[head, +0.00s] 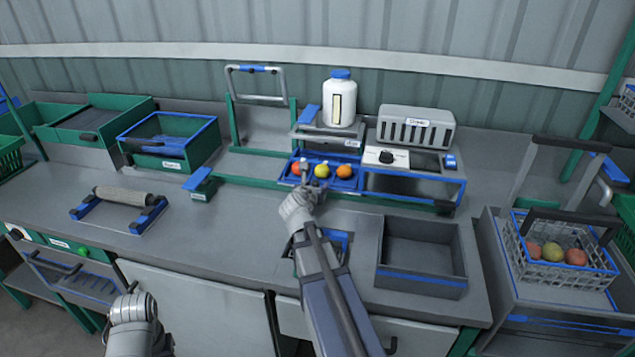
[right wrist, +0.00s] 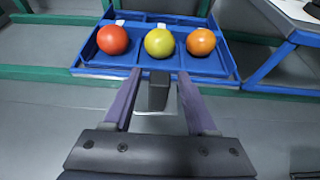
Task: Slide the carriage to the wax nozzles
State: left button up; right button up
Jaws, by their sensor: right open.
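The blue carriage (head: 346,184) sits on the long green rail in the head view. It holds a red, a yellow and an orange tomato in a row, and its blue tray fills the top of the right wrist view (right wrist: 115,67). A grey upright handle (right wrist: 158,92) stands at its near side. My right gripper (right wrist: 158,105) is open, with one finger on each side of this handle; contact cannot be told. The wax unit (head: 327,134), with a white bottle (head: 341,100), stands just behind the carriage; its nozzles are not clearly visible. My left gripper (head: 132,291) is low at the left.
A grey slotted box (head: 415,128) and a control panel (head: 387,157) stand right of the carriage. A roller on a blue stand (head: 125,208) lies left. An empty grey bin (head: 422,282) stands front right, with a tomato basket (head: 536,275) beyond. The left rail stretch is clear.

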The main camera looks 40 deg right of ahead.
jog(key=p+v, duration=0.1)
jog(key=v, duration=0.4)
jog(key=shift+s+a+f, duration=0.1)
dwell(0.4)
